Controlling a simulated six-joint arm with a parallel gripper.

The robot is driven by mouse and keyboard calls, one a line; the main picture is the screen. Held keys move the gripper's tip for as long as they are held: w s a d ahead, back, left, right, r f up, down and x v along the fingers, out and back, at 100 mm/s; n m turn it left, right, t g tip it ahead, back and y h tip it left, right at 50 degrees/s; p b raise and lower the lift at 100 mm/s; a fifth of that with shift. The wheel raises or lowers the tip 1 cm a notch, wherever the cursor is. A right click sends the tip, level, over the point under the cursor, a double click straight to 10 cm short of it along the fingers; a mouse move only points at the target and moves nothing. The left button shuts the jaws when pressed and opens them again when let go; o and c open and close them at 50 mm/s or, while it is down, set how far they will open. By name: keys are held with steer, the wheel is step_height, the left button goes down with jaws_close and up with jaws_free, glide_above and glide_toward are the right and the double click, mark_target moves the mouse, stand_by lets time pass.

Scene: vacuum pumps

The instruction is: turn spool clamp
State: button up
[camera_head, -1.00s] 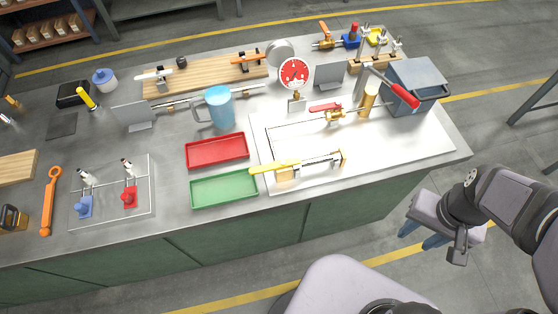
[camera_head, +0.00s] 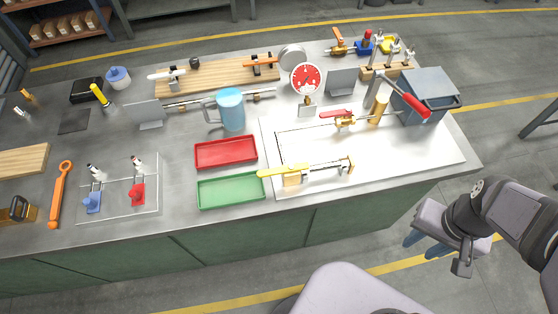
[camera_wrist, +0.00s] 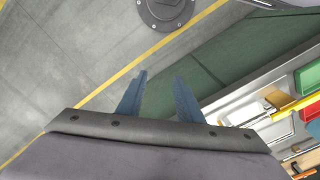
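Which fitting is the spool clamp I cannot tell for sure. A metal piece with a long yellow handle (camera_head: 283,170) lies near the front of the white board (camera_head: 400,165); its handle reaches left over the green tray. The yellow handle also shows at the right edge of the wrist view (camera_wrist: 296,108). Behind it on the board is a brass fitting (camera_head: 345,121) with a red lever (camera_head: 336,113). My gripper (camera_head: 425,246) hangs beyond the bench's front edge, off to the right, apart from everything. In the wrist view its two blue fingers (camera_wrist: 160,80) are spread and empty.
A green tray (camera_head: 231,190) and a red tray (camera_head: 226,152) lie left of the board. A grey box (camera_head: 425,93) with a red-handled lever (camera_head: 413,104) stands at the back right. A blue mug (camera_head: 230,110) stands behind the trays. The floor around my gripper is open.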

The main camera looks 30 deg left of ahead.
steer(key=s+a+n+g+h+p, duration=0.15)
steer(key=s+a+n+p, duration=0.3)
steer(key=a, duration=0.45)
steer(key=n+t+y+p, duration=0.2)
steer(key=n+p, duration=0.1)
steer(key=n, duration=1.3)
glide_above(267, 172)
steer(key=shift+a+g, duration=0.1)
steer(key=shift+g, duration=0.15)
steer(key=shift+w+a+r+n, duration=0.15)
steer(key=shift+a+r+n, duration=0.1)
steer(key=shift+n, duration=0.6)
steer(key=n, duration=0.2)
steer(key=shift+s+d+n+h, duration=0.2)
steer(key=shift+d+n+h, duration=0.05)
steer(key=shift+n, duration=0.95)
steer(key=shift+f, duration=0.15)
steer(key=shift+f+b, duration=3.65)
steer(key=shift+f, duration=0.75)
